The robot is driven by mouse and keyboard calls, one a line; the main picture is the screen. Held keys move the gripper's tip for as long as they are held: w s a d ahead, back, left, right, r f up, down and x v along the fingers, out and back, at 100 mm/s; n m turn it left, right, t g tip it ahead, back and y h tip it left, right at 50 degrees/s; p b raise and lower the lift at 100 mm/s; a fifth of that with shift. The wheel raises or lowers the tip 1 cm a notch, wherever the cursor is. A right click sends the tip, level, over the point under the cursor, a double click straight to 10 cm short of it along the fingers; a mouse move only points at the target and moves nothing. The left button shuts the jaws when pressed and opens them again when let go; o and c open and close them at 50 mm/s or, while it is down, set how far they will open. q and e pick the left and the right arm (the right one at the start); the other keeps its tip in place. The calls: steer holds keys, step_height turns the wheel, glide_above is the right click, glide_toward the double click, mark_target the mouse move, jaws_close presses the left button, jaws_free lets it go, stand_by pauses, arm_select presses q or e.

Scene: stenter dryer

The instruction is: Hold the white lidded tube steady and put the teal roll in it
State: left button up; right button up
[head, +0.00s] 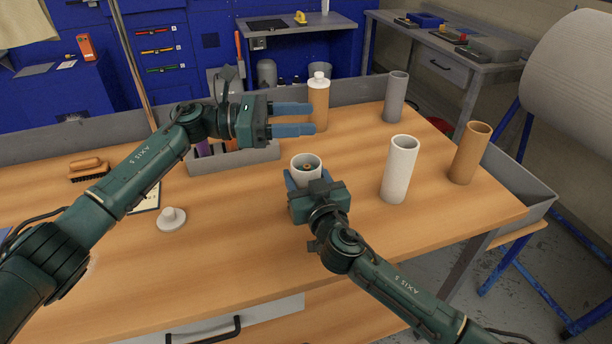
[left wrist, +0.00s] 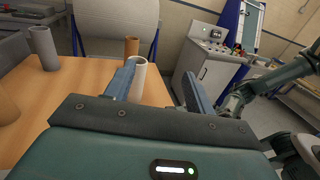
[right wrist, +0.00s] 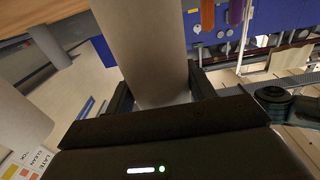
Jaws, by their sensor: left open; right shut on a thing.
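The white tube (head: 306,163) stands upright with its top open. My right gripper (head: 304,180) is shut around it, and the tube also fills the middle of the right wrist view (right wrist: 145,45). Something dark with an orange centre shows inside its mouth; I cannot tell whether it is the teal roll. A white knobbed lid (head: 171,219) lies on the table at the left. My left gripper (head: 308,118) is open and empty, above and behind the held tube. No teal roll shows clearly elsewhere.
A white tube (head: 397,170), a brown tube (head: 469,153) and a grey tube (head: 395,97) stand at the right. A grey bin (head: 235,158) holds coloured items. A brush (head: 88,170) lies left.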

arm_select(q)
steer(key=a, duration=1.2)
steer(key=shift+s, duration=0.3)
arm_select(e)
steer(key=o, duration=1.1)
steer(key=shift+c, duration=0.2)
steer(key=shift+s, duration=0.1)
steer(key=v, duration=1.2)
